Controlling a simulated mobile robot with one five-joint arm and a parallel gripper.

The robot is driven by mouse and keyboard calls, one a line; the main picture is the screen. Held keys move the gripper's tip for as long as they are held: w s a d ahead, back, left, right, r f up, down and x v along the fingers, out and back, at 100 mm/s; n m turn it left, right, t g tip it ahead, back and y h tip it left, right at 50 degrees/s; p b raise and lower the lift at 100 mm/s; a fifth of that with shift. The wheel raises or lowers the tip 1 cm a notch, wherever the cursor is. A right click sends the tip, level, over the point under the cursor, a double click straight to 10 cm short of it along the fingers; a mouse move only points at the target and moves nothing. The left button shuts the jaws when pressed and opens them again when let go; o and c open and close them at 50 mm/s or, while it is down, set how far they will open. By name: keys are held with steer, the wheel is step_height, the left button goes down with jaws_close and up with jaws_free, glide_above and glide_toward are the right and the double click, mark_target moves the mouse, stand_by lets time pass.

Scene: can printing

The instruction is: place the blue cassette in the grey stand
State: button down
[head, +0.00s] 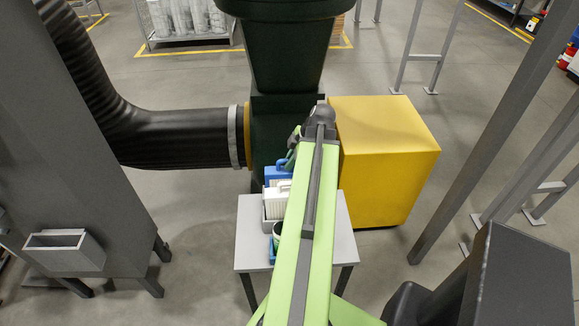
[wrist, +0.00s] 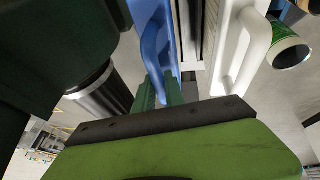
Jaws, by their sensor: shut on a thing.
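The blue cassette (head: 275,174) is at the back of the small grey table, just behind a white cassette (head: 274,193). In the wrist view the blue cassette (wrist: 147,14) stands close beside the white cassette (wrist: 243,52), with grey parts between them. My gripper (wrist: 161,92) has its green fingers shut on the lower end of the blue handle. In the head view my gripper (head: 291,160) is partly hidden by my arm. The grey stand (head: 269,218) is on the table around the white cassette. I cannot tell whether the blue cassette is seated in it.
The grey table (head: 251,238) also holds a blue item with a green can, partly under my arm; a green can (wrist: 290,48) shows in the wrist view. A dark green machine (head: 272,110) stands directly behind, a yellow box (head: 386,150) to the right, a black duct (head: 180,138) to the left.

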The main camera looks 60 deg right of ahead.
steer(key=c, duration=1.8)
jaws_free()
steer(key=shift+f, duration=0.1)
steer(key=shift+c, duration=0.2)
steer(key=o, duration=0.4)
steer(key=shift+o, duration=0.2)
steer(key=shift+r, duration=0.2)
steer(key=shift+r+p, duration=0.25)
steer(key=shift+p, duration=0.05)
steer(key=p+v, duration=1)
steer(key=v, duration=0.1)
steer(key=shift+s+r, duration=0.2)
steer(key=shift+r, duration=0.05)
steer(key=shift+d, duration=0.1)
